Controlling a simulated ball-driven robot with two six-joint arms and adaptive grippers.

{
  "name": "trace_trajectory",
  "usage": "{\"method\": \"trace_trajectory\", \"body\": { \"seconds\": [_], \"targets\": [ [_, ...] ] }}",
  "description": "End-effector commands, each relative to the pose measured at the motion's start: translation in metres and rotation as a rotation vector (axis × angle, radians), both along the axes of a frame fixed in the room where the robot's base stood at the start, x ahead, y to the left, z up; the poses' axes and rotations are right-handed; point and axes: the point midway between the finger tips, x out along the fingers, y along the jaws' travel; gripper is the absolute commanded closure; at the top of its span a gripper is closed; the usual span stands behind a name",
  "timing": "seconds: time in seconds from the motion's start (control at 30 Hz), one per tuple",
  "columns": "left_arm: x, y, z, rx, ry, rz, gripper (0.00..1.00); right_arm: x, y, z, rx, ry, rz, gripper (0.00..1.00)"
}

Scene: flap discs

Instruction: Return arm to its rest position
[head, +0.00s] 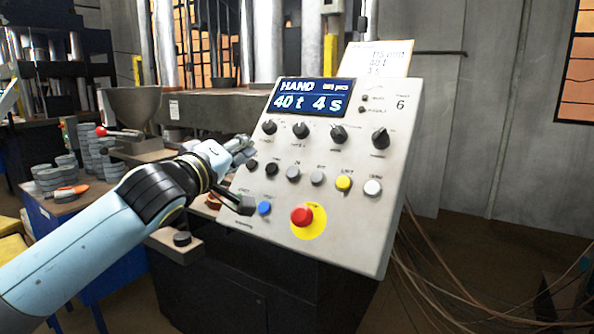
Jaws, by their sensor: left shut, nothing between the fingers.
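My left arm comes in from the left, and its gripper (243,150) is at the left edge of the tilted control panel (355,215). The fingers are shut and empty, close to the panel's left-hand controls. I cannot tell whether they touch it. The panel's blue display (312,98) reads "HAND", "40 t 4 s". Below it are a row of black knobs (339,134) and a row of small buttons, including a yellow one (343,183) and a white one (373,187). Lower down are a blue button (264,208) and a red mushroom button (301,215). My right gripper is out of view.
A paper note (378,58) stands behind the panel's top. Stacks of grey discs (58,178) and an orange-handled item (70,191) are on the left behind my arm, near a grey funnel (134,105) and a red-knobbed lever (101,131). Loose cables (428,275) hang at right.

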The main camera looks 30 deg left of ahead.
Motion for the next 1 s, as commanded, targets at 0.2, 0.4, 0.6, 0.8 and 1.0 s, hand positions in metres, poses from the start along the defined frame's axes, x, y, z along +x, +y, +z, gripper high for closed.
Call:
{"method": "trace_trajectory", "body": {
  "seconds": [0.2, 0.4, 0.6, 0.8, 1.0],
  "targets": [
    [-0.002, -0.001, -0.005, 0.008, 0.016, 0.007, 1.00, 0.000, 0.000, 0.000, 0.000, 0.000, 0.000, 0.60],
    [-0.051, -0.013, -0.080, 0.204, 0.307, 0.082, 1.00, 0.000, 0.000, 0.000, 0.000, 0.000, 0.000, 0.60],
    [-0.156, -0.043, -0.173, 0.541, 0.795, -0.027, 1.00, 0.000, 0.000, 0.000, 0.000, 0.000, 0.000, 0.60],
    [-0.238, -0.067, -0.211, 0.744, 1.070, -0.247, 1.00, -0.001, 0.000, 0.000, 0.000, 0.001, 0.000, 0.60],
    [-0.307, -0.089, -0.227, 0.879, 1.236, -0.489, 1.00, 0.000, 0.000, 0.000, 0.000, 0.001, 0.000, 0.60]
  ]
}}
